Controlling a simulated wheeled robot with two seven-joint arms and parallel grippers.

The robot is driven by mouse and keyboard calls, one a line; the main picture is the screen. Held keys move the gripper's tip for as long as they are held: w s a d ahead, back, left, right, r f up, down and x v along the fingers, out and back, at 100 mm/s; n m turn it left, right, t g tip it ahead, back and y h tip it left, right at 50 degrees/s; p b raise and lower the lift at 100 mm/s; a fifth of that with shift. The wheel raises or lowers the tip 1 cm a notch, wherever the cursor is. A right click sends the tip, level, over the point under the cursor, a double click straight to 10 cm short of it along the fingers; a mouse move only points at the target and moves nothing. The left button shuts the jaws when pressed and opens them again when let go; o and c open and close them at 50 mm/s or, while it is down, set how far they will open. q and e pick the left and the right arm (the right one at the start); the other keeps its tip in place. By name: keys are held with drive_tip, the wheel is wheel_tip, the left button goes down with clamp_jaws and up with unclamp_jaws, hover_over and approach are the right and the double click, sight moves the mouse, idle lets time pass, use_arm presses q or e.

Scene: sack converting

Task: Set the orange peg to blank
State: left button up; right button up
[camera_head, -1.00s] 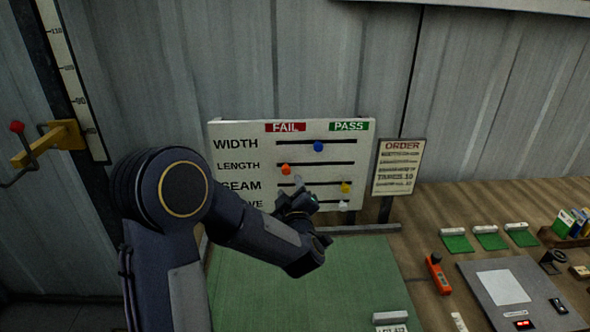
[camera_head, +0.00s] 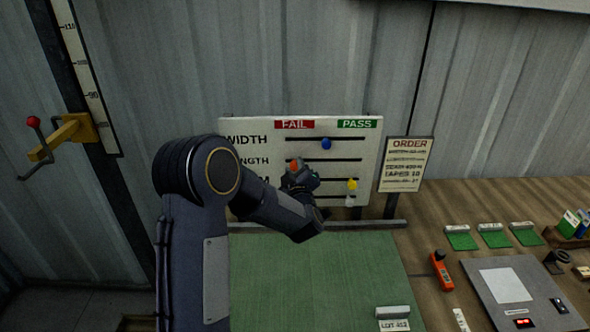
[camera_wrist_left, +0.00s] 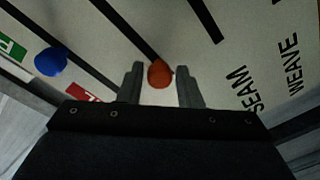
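The white board (camera_head: 232,125) stands upright at the back, with FAIL and PASS headings and a slot for each row. The orange peg (camera_head: 294,164) is in the LENGTH slot, towards the FAIL side. It also shows in the left wrist view (camera_wrist_left: 160,74). My left gripper (camera_head: 297,172) is at the board by the orange peg. In the left wrist view its two fingers (camera_wrist_left: 161,84) are apart, one on each side of the peg, with gaps visible. My right gripper is not in view.
A blue peg (camera_head: 326,144) is in the WIDTH slot. A yellow peg (camera_head: 352,184) and a white peg (camera_head: 350,201) are lower right. The green mat (camera_head: 310,275) below is mostly clear.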

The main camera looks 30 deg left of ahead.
sight(323, 160)
use_arm(q)
clamp_jaws()
drive_tip(key=w+d+b, duration=0.1)
drive_tip(key=d, duration=0.1)
drive_tip(key=w+d, duration=0.1)
drive_tip(key=d, duration=0.1)
drive_tip(key=w+d+b, duration=0.1)
drive_tip(key=w+d, duration=0.1)
drive_tip(key=shift+d+f+b, duration=0.1)
drive_tip(key=shift+d+b, duration=0.2)
drive_tip(key=shift+b, duration=0.05)
drive_tip(key=shift+w+d, duration=0.25)
drive_tip(key=shift+d, duration=0.15)
drive_tip(key=shift+o, duration=1.8)
unclamp_jaws()
